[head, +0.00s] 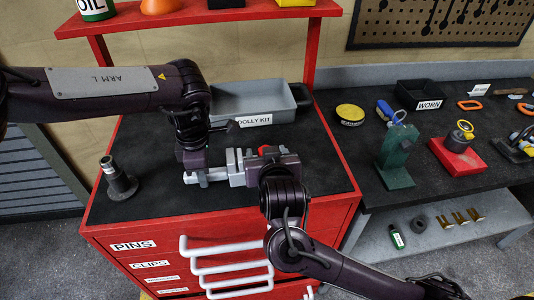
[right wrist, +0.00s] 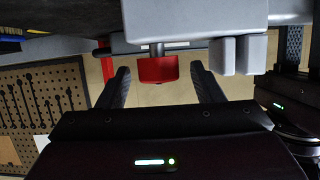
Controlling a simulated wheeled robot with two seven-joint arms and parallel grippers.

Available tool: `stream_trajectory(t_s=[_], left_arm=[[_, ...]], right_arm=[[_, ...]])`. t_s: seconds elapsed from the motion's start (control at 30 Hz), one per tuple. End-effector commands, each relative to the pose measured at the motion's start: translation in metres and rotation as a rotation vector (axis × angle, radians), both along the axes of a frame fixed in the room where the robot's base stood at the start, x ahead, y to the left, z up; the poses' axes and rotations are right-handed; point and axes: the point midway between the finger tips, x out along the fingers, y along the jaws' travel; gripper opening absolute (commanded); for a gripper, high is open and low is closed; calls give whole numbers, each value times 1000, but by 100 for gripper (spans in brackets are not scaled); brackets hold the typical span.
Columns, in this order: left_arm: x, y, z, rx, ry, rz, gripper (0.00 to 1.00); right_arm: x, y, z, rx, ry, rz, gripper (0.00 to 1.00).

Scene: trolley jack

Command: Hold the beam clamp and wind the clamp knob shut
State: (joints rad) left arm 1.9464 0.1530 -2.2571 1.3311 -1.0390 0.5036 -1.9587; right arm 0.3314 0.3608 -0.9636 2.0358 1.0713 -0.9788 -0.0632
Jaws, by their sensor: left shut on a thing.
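The beam clamp (head: 237,168) is a light grey metal piece held above the black top of the red trolley. Its red clamp knob (head: 266,150) is on its right side. My left gripper (head: 205,167) is shut on the clamp's left part. In the right wrist view the red knob (right wrist: 157,69) sits on a short grey stem under the grey clamp body (right wrist: 190,32). My right gripper (right wrist: 160,75) is open, with one finger on each side of the knob and a gap on both sides. In the head view the right wrist partly hides the clamp's right end.
A grey tray labelled DOLLY KIT (head: 237,103) stands just behind the clamp. A dark stepped post (head: 117,178) stands at the left of the trolley top. The bench at right holds a green stand (head: 397,155), a red block (head: 457,158) and a bin labelled WORN (head: 420,93).

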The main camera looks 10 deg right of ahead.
Motion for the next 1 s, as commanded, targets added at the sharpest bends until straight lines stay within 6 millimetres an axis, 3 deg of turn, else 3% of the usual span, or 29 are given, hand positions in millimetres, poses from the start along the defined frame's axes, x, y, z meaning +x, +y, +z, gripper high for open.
stream_trajectory(t_s=[0.37,0.73,1.0], left_arm=[[-1,0,-1,0,3,0,0],[0,1,-1,1,2,2,0],[0,1,0,1,1,2,0]], right_arm=[[-6,0,1,0,2,0,60],[-54,3,20,10,5,3,60],[-69,1,27,3,4,0,60]])
